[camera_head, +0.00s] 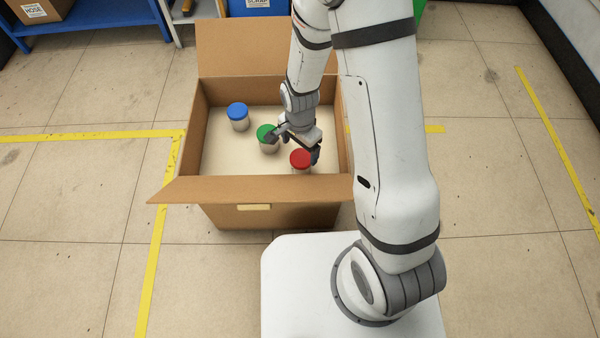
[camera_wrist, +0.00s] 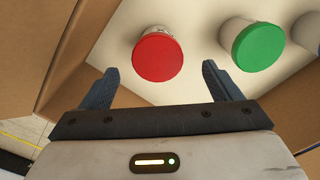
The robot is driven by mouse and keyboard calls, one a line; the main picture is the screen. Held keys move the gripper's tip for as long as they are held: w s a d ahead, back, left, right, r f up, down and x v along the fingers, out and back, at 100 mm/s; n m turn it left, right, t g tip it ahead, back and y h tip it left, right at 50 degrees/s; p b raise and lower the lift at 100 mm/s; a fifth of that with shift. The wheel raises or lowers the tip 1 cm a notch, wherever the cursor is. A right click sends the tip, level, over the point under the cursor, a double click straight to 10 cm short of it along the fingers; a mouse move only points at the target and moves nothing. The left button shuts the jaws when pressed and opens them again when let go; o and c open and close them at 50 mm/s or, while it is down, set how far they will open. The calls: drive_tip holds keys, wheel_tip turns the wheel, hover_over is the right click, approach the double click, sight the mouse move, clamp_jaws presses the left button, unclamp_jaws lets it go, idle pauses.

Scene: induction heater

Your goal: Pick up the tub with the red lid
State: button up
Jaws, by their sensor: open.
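The tub with the red lid (camera_head: 300,160) stands upright in the cardboard box (camera_head: 255,190), near its front right corner. In the wrist view its red lid (camera_wrist: 158,57) lies ahead of and between the fingers. My gripper (camera_wrist: 165,85) is open and empty, reaching down into the box. In the head view my gripper (camera_head: 295,143) is right by the red-lidded tub, partly hidden by my wrist. No finger visibly grips the tub; I cannot tell whether one touches it.
A green-lidded tub (camera_head: 267,137) stands close behind and left of the red one. A blue-lidded tub (camera_head: 238,116) is farther back left. The box walls and open flaps (camera_head: 240,48) surround them. Free box floor (camera_head: 222,158) lies at the left.

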sight(299, 158)
wheel_tip(299, 158, down, 4)
drive_tip(key=shift+s+f+b, duration=0.1)
drive_tip(key=shift+f+b, duration=0.1)
drive_tip(key=shift+b, duration=0.5)
drive_tip(key=f+b, duration=0.2)
drive_tip(key=f, duration=0.1)
drive_tip(key=f+b, duration=0.1)
drive_tip(key=f, duration=0.1)
drive_tip(key=shift+d+f, duration=0.1)
drive_tip(key=shift+d, duration=0.15)
drive_tip(key=c, duration=1.2)
drive_tip(key=shift+c, duration=0.2)
wheel_tip(299, 158, up, 10)
drive_tip(key=p, duration=0.4)
drive_tip(key=shift+p, duration=0.4)
drive_tip(key=shift+w+r, duration=0.2)
